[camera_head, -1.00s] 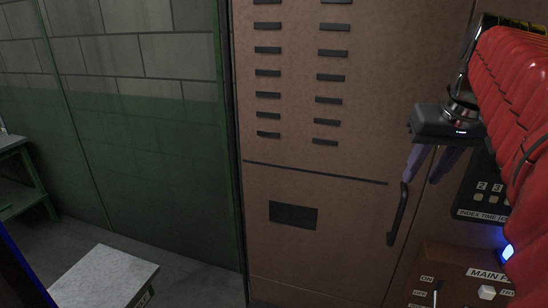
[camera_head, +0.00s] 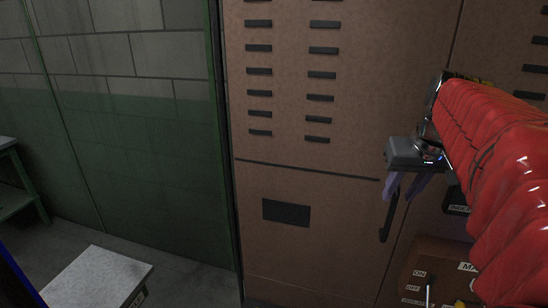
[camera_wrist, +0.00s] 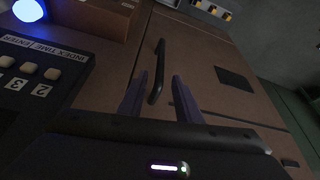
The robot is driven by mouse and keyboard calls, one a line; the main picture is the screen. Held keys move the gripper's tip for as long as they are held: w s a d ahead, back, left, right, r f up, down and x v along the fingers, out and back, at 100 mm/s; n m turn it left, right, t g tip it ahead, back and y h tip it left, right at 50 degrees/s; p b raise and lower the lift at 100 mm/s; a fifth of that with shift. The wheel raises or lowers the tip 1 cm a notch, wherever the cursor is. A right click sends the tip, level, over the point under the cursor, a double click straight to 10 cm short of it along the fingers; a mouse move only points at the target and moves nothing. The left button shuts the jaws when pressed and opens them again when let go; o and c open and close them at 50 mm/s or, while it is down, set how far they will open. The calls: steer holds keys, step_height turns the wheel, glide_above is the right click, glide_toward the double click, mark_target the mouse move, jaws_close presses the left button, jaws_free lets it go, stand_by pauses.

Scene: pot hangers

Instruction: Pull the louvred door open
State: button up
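The louvred door (camera_head: 335,140) is a brown metal cabinet door with two columns of dark slots, and it looks shut. Its black bar handle (camera_head: 389,218) is at the door's right edge, and it also shows in the wrist view (camera_wrist: 157,75). My gripper (camera_head: 398,200) has two purple fingers, spread apart, at the handle's upper end. In the wrist view my gripper (camera_wrist: 160,76) is open, with the handle showing between the fingertips. I cannot tell whether the fingers touch the handle. My gripper partly hides its top in the head view.
A control box with ON/OFF labels (camera_head: 420,273) juts out below and right of the handle. A keypad panel (camera_wrist: 40,75) is left in the wrist view. A pale-topped stool (camera_head: 98,278) and a green bench (camera_head: 20,190) stand left. Floor shows before the green wall.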

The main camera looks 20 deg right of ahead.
mark_target(397, 197)
steer(key=shift+x, duration=2.7)
steer(key=shift+c, duration=0.2)
jaws_close()
steer(key=shift+w, duration=0.1)
